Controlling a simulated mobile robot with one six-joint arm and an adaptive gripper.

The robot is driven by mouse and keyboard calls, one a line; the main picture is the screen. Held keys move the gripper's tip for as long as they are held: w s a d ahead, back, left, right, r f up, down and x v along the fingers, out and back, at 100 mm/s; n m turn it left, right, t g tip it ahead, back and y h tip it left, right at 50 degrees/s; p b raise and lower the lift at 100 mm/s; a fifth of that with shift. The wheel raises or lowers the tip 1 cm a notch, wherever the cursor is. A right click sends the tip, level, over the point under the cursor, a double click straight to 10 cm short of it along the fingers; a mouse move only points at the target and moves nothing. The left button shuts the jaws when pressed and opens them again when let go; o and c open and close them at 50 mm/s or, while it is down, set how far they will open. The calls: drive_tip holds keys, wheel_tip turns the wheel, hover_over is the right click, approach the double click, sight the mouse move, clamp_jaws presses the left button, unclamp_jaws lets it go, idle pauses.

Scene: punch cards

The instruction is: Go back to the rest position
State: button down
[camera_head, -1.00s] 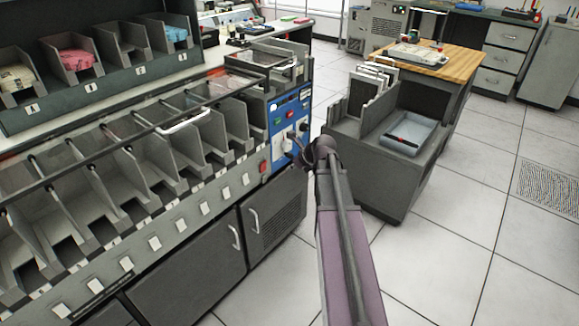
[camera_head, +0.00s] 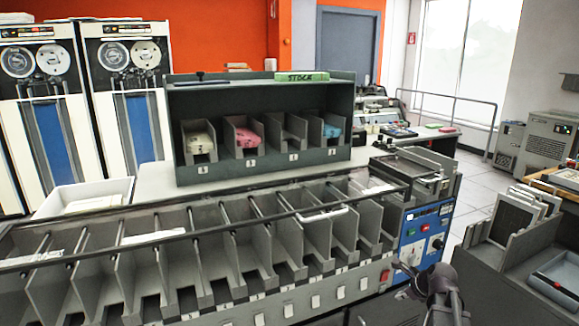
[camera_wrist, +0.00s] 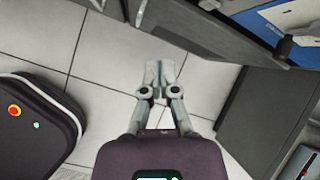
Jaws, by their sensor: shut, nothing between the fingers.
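My gripper (camera_wrist: 159,75) points down over the pale tiled floor in the wrist view, its two grey fingers together with nothing between them. Grey parts of my arm's end show at the bottom right of the head view, in front of the card sorter's blue control panel (camera_head: 424,236). The fingertips are hard to make out there. In the wrist view the gripper hangs in the gap between the sorter's dark front and a grey cabinet (camera_wrist: 262,118), apart from both.
The card sorter (camera_head: 300,303) with its row of pockets fills the head view's foreground. A dark shelf (camera_head: 262,88) of card bins stands behind it. The grey cart (camera_head: 510,262) with upright panels and a tray is at the right. Floor tiles (camera_wrist: 98,45) are clear below my gripper.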

drive_tip(key=s+a+f+n+g+h, duration=0.25)
drive_tip(key=s+a+n, duration=0.6)
drive_tip(key=n, duration=0.45)
drive_tip(key=s+a+f+n+g+h, duration=0.1)
drive_tip(key=s+a+n+g, duration=0.2)
drive_tip(key=s+a+n, duration=0.7)
drive_tip(key=w+r+n+p, duration=0.2)
drive_tip(key=w+r+p, duration=0.1)
drive_tip(key=r+p, duration=2)
drive_tip(key=shift+d+r+n, duration=0.25)
drive_tip(key=shift+r+n, duration=0.1)
drive_tip(key=shift+n, duration=0.05)
drive_tip(key=shift+g, duration=0.25)
